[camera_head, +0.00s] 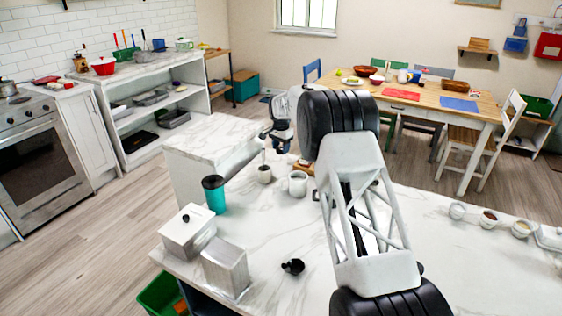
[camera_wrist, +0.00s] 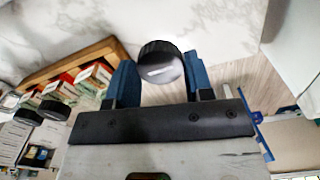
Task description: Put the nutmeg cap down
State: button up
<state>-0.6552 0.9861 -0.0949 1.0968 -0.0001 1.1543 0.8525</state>
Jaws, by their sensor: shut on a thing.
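The nutmeg cap (camera_wrist: 160,62), a round black cap with a pale mark on its face, sits between the two blue fingers of my gripper (camera_wrist: 160,75) in the wrist view. My gripper is shut on it. The wrist view shows white marble surface beyond the cap; I cannot tell how high the cap is above it. In the head view my arm reaches over the marble counter (camera_head: 260,240), and the cap cannot be made out there.
A wooden rack (camera_wrist: 75,62) with small boxes and black-capped jars (camera_wrist: 53,109) is close to my left finger. White mugs (camera_head: 297,183), a turquoise cup (camera_head: 214,195), metal canisters (camera_head: 225,266) and a small black object (camera_head: 293,266) stand on the counter. Its front middle has bare room.

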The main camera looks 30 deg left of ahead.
aim_at(281, 165)
jog(key=shift+f, duration=1.35)
jog(key=shift+f, duration=0.15)
jog(key=shift+f, duration=1.75)
jog(key=shift+f, duration=0.15)
jog(key=o, duration=1)
notch_tip(281, 165, up, 12)
jog(key=shift+r, duration=0.15)
